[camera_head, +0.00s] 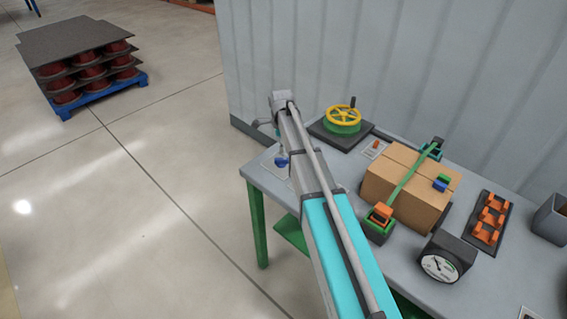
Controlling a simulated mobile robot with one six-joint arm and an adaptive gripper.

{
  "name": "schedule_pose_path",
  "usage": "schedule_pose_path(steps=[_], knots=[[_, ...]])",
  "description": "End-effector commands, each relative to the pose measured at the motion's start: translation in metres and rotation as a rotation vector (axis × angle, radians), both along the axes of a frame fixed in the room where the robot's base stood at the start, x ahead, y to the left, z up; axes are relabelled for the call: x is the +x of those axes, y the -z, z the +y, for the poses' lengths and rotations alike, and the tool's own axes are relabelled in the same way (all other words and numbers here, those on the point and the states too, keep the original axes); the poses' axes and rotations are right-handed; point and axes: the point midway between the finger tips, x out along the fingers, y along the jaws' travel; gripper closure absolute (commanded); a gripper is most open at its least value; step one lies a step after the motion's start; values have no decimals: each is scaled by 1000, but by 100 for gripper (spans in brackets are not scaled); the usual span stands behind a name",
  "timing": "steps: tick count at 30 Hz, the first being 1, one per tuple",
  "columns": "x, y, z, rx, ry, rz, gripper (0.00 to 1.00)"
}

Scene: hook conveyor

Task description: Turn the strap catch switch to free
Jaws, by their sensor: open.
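A green strap (406,178) runs over a cardboard box (392,187) on the grey table. Its near end meets a green catch with an orange block (381,214), and its far end meets a green holder (432,149). A small blue knob (281,161) sits on a pale plate at the table's left corner, partly behind my arm. A small orange piece (376,145) sits on another pale plate behind the box. I cannot read labels or tell which is the catch switch. My arm reaches over the table's left part; my gripper's fingers cannot be made out.
A yellow handwheel (342,116) on a dark base stands at the back, near the corrugated wall. A dial gauge (440,267), a rack of orange hooks (489,219) and a grey bin (552,217) stand to the right.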

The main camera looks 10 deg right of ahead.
Motion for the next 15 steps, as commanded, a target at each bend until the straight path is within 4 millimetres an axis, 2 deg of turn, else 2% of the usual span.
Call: schedule_pose_path(steps=[1, 15], knots=[[0, 8, 0, 0, 0, 0, 43], [0, 44, 0, 0, 0, 0, 43]])
